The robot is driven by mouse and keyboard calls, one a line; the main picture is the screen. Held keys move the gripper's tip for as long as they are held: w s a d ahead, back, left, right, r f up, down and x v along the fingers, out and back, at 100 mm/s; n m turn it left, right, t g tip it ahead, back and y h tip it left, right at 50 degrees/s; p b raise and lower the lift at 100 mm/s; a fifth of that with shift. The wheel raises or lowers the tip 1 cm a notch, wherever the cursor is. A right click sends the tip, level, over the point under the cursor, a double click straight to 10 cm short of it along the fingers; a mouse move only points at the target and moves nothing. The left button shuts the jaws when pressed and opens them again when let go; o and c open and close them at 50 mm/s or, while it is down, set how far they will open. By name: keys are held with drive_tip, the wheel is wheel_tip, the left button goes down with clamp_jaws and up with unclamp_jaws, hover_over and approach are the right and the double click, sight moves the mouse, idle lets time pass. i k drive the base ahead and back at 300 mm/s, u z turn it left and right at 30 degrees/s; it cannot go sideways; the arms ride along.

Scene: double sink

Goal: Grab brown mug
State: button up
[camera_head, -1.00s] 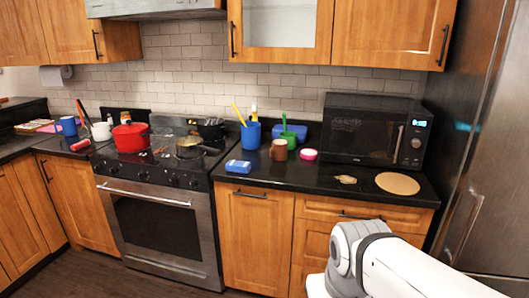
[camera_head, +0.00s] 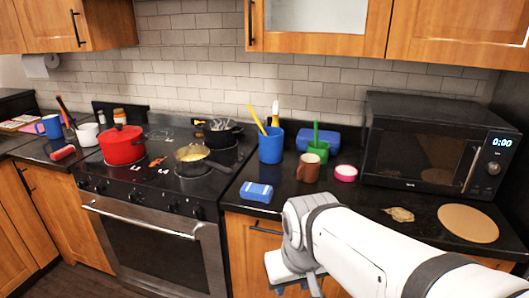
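The brown mug (camera_head: 308,168) stands upright on the black counter, with its handle on the left side. A green cup (camera_head: 318,150) with a green utensil stands close behind it. My gripper (camera_head: 296,288) is low in front of the counter, below the counter top and apart from the mug. It is mostly hidden by my own arm and the bottom of the picture, so I cannot see its fingers clearly.
A blue cup (camera_head: 270,146) with utensils stands left of the mug and a pink round item (camera_head: 345,172) right of it. A blue box (camera_head: 256,191) lies nearer the front edge. The microwave (camera_head: 433,144) stands right. The stove (camera_head: 165,170) with a red pot (camera_head: 122,146) is left.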

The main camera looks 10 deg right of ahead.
sight(309, 170)
drive_tip(key=z, duration=0.35)
drive_tip(key=i, duration=1.05)
drive_tip(key=z, duration=0.6)
drive_tip(key=k, duration=0.9)
drive_tip(key=z, duration=0.15)
drive_tip(key=i, duration=0.9)
drive_tip(key=u, duration=0.05)
